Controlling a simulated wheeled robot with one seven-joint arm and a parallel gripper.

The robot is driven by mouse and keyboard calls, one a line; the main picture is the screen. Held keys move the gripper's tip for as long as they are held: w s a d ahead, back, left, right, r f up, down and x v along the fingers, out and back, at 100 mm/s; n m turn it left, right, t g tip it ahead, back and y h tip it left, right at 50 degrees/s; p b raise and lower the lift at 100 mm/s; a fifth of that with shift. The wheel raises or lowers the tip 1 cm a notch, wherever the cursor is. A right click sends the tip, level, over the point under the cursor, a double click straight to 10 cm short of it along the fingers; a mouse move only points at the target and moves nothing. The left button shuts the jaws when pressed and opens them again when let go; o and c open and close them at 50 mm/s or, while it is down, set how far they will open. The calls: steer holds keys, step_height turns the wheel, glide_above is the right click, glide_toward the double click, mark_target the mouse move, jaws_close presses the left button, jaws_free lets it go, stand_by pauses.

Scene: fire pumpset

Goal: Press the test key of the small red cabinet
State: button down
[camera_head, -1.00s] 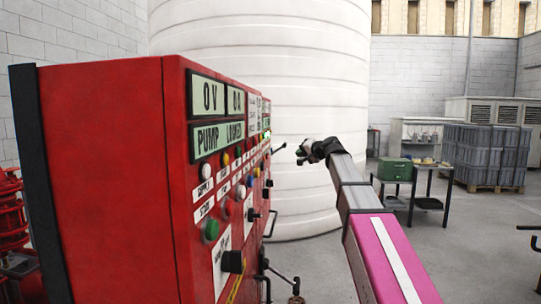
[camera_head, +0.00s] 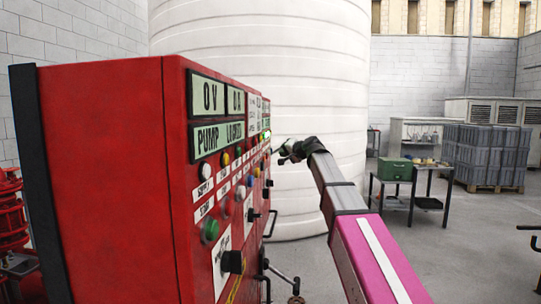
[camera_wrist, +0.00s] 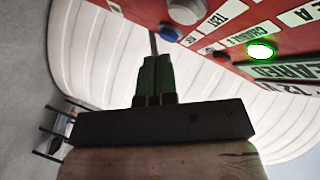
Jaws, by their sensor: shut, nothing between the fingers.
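A red cabinet panel (camera_wrist: 230,50) shows close up in the wrist view, with a large white button (camera_wrist: 186,10), a blue button (camera_wrist: 169,33) and a label reading TEST (camera_wrist: 234,22). I cannot tell which button that label belongs to. My gripper (camera_wrist: 154,62) is shut and empty, its fingers pointing toward the panel edge near the blue button. Contact cannot be judged. In the head view my gripper (camera_head: 278,151) is just right of the far end of the red cabinet row; the small cabinet's face there is mostly hidden by the angle.
A large red cabinet (camera_head: 105,170) with displays, buttons and protruding handles fills the left foreground. A glowing green lamp (camera_wrist: 261,51) is on the panel. A white tank (camera_head: 260,80) stands behind. A table with a green box (camera_head: 394,169) is at right; floor there is partly clear.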

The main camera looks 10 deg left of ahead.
steer(key=shift+a, duration=0.8)
steer(key=shift+a, duration=0.2)
stand_by(1.4)
steer(key=shift+a, duration=0.25)
steer(key=shift+a, duration=0.4)
stand_by(0.8)
stand_by(0.3)
steer(key=shift+d, duration=0.8)
steer(key=shift+d, duration=0.1)
steer(key=d, duration=0.5)
steer(key=shift+s, duration=0.1)
